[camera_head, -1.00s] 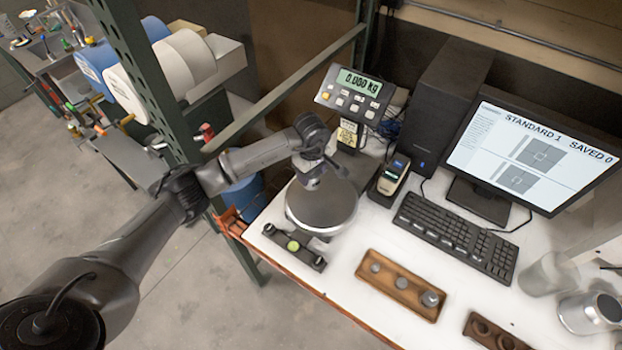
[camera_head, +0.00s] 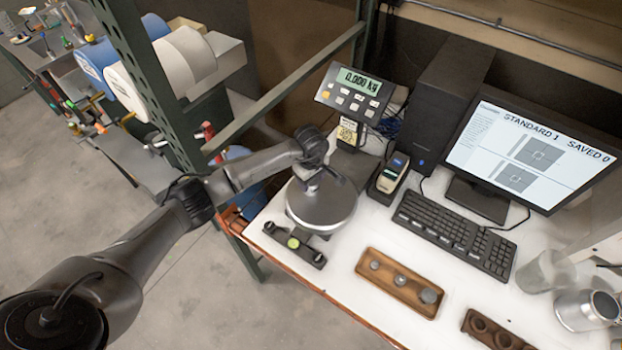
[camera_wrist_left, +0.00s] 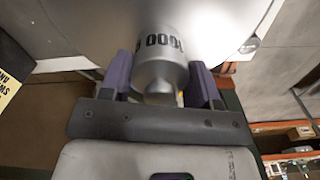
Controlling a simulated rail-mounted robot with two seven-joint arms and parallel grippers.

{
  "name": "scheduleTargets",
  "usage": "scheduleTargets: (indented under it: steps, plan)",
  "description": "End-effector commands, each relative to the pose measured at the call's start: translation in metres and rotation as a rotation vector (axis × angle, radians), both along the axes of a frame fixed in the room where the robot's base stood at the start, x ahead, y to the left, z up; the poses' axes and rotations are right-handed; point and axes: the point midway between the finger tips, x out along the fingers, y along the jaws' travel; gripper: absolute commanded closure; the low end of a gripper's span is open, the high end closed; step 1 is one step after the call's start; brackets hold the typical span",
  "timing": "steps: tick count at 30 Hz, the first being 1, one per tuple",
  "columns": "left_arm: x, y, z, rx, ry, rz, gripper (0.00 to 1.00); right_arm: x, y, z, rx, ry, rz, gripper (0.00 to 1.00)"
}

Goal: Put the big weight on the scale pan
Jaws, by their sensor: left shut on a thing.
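The big weight (camera_wrist_left: 160,58), a silver cylinder with a knob and the marking 1000, is between the purple fingers of my left gripper (camera_wrist_left: 163,80) in the left wrist view. The fingers are shut on it. In the head view the left gripper (camera_head: 314,184) is over the round grey scale pan (camera_head: 325,207). The pan also fills the background of the wrist view (camera_wrist_left: 215,28). I cannot tell whether the weight touches the pan. The scale display (camera_head: 359,82) appears to read 0.000 kg. My right gripper is not in view.
A wooden weight block (camera_head: 387,289) with several round grey pieces lies right of the pan; another block (camera_head: 484,335) has dark round sockets. A black bar with a green bubble level (camera_head: 293,243) is in front. A keyboard (camera_head: 455,230) and a metal jug (camera_head: 583,312) stand right.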

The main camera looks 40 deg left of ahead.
Motion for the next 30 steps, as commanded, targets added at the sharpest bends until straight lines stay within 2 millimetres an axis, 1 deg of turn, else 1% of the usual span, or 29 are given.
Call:
scheduleTargets:
  steps: [1, 2, 9, 16, 19, 20, 23, 30]
  plan:
    - [0.001, 0.000, 0.000, -0.001, -0.005, 0.000, 1.00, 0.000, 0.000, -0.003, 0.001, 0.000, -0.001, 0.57]
    - [0.000, 0.000, -0.001, 0.000, 0.000, 0.000, 0.41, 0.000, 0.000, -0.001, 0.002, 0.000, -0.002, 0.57]
    - [0.000, 0.000, -0.001, 0.000, 0.000, 0.000, 0.18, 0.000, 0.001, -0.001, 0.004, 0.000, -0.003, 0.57]
    - [0.000, 0.000, 0.000, 0.000, 0.000, 0.000, 0.18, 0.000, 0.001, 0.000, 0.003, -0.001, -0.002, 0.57]
    - [0.000, 0.000, 0.004, -0.001, 0.000, 0.000, 0.18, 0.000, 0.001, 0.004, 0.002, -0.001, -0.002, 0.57]
    - [0.000, 0.000, 0.005, 0.000, -0.001, 0.000, 0.18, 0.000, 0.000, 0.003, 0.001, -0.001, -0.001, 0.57]
    - [0.001, 0.000, 0.019, -0.001, -0.005, 0.000, 0.18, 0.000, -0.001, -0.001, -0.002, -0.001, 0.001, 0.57]
    - [0.001, 0.001, 0.064, 0.001, -0.005, -0.001, 0.18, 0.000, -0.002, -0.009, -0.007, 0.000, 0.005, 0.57]
